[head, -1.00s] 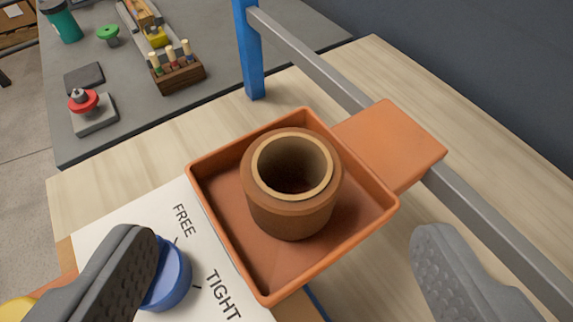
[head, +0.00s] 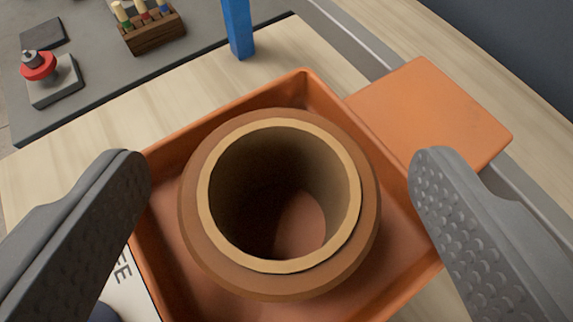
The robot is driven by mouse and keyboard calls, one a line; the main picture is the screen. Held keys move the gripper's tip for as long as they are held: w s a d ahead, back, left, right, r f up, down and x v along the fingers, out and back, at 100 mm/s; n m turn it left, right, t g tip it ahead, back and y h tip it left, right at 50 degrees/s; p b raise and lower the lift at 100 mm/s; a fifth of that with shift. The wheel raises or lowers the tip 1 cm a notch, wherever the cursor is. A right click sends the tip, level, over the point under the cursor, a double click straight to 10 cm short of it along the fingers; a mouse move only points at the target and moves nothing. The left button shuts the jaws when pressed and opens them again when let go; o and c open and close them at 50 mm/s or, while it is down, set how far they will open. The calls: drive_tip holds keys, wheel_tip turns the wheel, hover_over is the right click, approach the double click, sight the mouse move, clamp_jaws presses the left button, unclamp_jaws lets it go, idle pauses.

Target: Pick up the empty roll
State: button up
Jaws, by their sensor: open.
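The empty roll (head: 200,215) is a brown, hollow cylinder with a pale tan inner tube. It stands upright in an orange square tray (head: 305,85), and the tray floor shows through its bore. My gripper (head: 275,165) is open, with one grey textured finger at the left of the roll and one at the right. Visible gaps separate both fingers from the roll. The roll's lower part is hidden below its wide upper body.
An orange block (head: 435,110) adjoins the tray's right side, by a grey rail. A blue post (head: 238,28) stands behind. A grey mat (head: 90,75) at the back left holds a wooden peg holder (head: 150,30) and a red-collared knob (head: 38,65). A white lettered card (head: 128,290) lies front left.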

drive_tip(key=shift+x, duration=0.95)
drive_tip(key=c, duration=1.1)
drive_tip(key=shift+o, duration=0.2)
